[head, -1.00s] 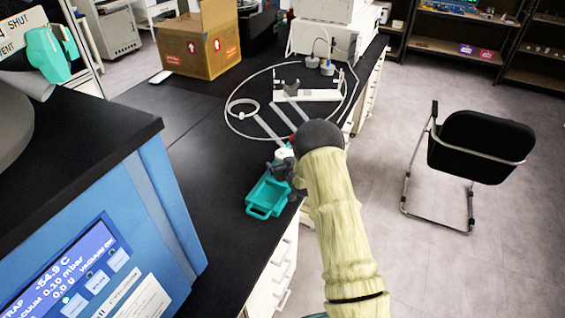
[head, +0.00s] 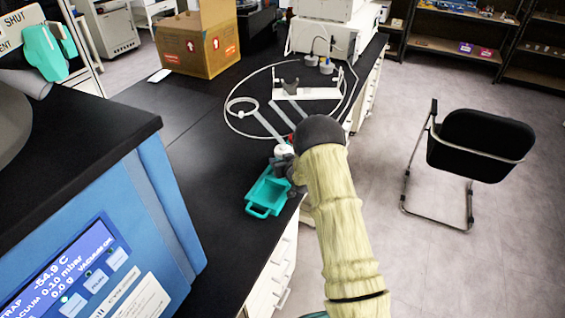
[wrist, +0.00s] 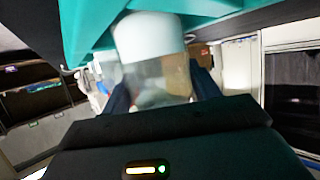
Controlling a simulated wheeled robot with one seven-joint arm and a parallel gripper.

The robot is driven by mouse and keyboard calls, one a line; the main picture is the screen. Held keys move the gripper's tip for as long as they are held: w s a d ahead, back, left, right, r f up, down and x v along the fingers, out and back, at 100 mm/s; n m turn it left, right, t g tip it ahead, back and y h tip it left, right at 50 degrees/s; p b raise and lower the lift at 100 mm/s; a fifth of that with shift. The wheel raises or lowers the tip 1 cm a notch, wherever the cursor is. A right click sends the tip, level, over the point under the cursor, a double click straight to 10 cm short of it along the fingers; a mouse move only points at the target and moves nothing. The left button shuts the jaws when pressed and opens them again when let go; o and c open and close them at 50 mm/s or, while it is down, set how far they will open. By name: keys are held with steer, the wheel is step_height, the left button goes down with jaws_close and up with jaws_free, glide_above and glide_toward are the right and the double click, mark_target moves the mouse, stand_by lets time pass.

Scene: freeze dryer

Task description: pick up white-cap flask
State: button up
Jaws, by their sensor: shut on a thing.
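The white-cap flask (wrist: 158,78) stands out in the wrist view, with a white cap and a clear body with pale contents low inside. My gripper (wrist: 160,95) is shut on the flask's body, one dark finger on each side. In the head view the white cap (head: 284,150) shows just above the teal tray (head: 262,210), beside my gripper (head: 286,163). My own arm hides much of the gripper and the flask's body there. I cannot tell whether the flask touches the tray.
The black bench top (head: 215,165) holds a white stand (head: 308,93) with looped tubing behind the tray. A cardboard box (head: 208,45) stands farther back. The blue freeze dryer (head: 150,215) is at left. A black chair (head: 480,145) stands on the floor at right.

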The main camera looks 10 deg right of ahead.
mark_target(283, 140)
step_height(283, 140, up, 9)
steer(key=shift+r+b, duration=0.1)
steer(key=shift+b, duration=0.5)
